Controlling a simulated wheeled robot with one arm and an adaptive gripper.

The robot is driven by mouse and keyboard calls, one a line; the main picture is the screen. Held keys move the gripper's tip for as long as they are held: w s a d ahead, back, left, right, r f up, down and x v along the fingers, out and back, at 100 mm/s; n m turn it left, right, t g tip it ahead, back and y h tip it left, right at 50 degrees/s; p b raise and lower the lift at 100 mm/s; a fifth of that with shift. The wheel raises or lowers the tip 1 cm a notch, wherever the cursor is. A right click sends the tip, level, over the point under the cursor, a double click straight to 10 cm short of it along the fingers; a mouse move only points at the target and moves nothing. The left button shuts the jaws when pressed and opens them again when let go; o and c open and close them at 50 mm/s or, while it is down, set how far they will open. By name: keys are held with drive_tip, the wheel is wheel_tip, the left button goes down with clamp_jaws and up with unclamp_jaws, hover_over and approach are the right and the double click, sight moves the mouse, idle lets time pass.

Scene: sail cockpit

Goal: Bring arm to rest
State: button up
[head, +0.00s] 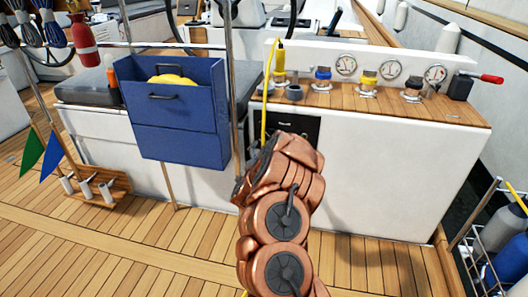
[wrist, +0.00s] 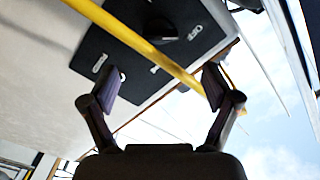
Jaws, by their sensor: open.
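My arm (head: 283,215) is copper-coloured and reaches forward from the bottom middle of the head view, in front of the white console. My gripper (wrist: 160,88) shows in the wrist view with its two fingers spread apart and nothing held. In the head view the fingers are hidden by the arm. A black panel (wrist: 135,65) with a dark knob and white marks lies beyond the fingers. The same dark panel (head: 301,125) shows partly behind the arm in the head view. A yellow cord (wrist: 130,37) crosses in front of the panel, near the fingers; I cannot tell whether it touches them.
The console top (head: 400,103) carries gauges, winch-like fittings and a red-handled lever (head: 490,79). A blue box (head: 175,135) with something yellow inside hangs left of the arm. A bottle rack (head: 480,255) stands at right. The wooden deck (head: 150,245) at front left is clear.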

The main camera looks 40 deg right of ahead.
idle(0.6)
